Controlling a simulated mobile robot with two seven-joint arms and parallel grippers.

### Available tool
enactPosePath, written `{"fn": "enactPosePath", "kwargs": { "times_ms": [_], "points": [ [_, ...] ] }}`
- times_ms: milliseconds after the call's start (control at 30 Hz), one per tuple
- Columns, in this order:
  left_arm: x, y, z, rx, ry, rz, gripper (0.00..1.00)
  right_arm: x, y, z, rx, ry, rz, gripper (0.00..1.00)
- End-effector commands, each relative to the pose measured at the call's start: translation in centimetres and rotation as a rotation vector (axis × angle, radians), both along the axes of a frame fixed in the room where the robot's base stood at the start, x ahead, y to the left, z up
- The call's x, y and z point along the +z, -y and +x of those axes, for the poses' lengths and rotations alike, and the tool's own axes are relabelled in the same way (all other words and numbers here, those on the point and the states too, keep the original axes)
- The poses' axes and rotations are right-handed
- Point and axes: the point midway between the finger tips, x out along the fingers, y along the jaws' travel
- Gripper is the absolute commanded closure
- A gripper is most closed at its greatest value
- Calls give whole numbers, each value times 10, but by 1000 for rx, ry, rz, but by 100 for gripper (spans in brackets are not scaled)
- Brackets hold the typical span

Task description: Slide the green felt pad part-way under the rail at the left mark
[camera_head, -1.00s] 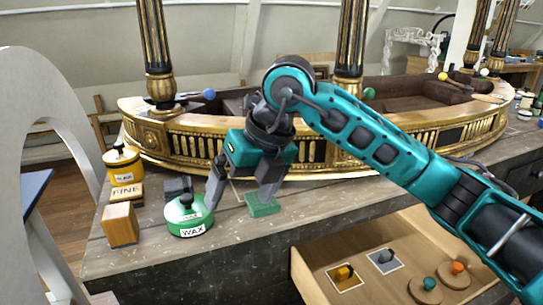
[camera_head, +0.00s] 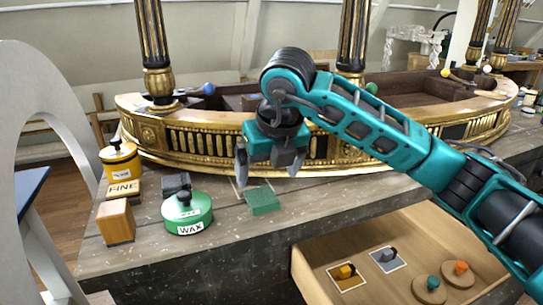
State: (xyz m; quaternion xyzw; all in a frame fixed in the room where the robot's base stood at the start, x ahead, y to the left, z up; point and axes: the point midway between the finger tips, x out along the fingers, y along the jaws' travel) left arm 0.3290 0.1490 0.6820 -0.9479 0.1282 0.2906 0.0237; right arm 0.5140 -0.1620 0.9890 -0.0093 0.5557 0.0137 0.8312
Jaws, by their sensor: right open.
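The green felt pad (camera_head: 263,200) lies flat on the grey wooden bench top in front of the curved gilt rail (camera_head: 202,146). A strip of bare bench shows between the pad and the rail's lower edge. Faint pale lines (camera_head: 236,187) on the bench, partly hidden, show just left of and behind the pad; I cannot tell if they are the left mark. My right gripper (camera_head: 270,172) is open and empty, fingers pointing down, above and behind the pad, in front of the rail. My left gripper is not in view.
A green WAX tin (camera_head: 187,214), dark block (camera_head: 177,184), wooden block (camera_head: 115,222), FINE block (camera_head: 123,190) and yellow tin (camera_head: 120,162) crowd the bench's left end. An open drawer (camera_head: 325,288) with several knobs juts out below. Bench right of the pad is clear.

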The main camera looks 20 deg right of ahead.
Motion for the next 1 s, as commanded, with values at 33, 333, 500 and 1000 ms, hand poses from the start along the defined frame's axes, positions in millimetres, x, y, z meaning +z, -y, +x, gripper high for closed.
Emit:
{"fn": "enactPosePath", "kwargs": {
  "times_ms": [33, 333, 500, 1000],
  "points": [
    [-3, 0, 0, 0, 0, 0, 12, -12, 0, 4, -1, -4, 0, 6],
    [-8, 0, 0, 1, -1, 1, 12, -59, -1, 23, 1, -3, 0, 6],
    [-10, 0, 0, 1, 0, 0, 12, -72, -1, 29, 1, -1, 0, 6],
    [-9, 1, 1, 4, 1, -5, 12, -75, -1, 31, 1, 1, 1, 18]
  ]
}}
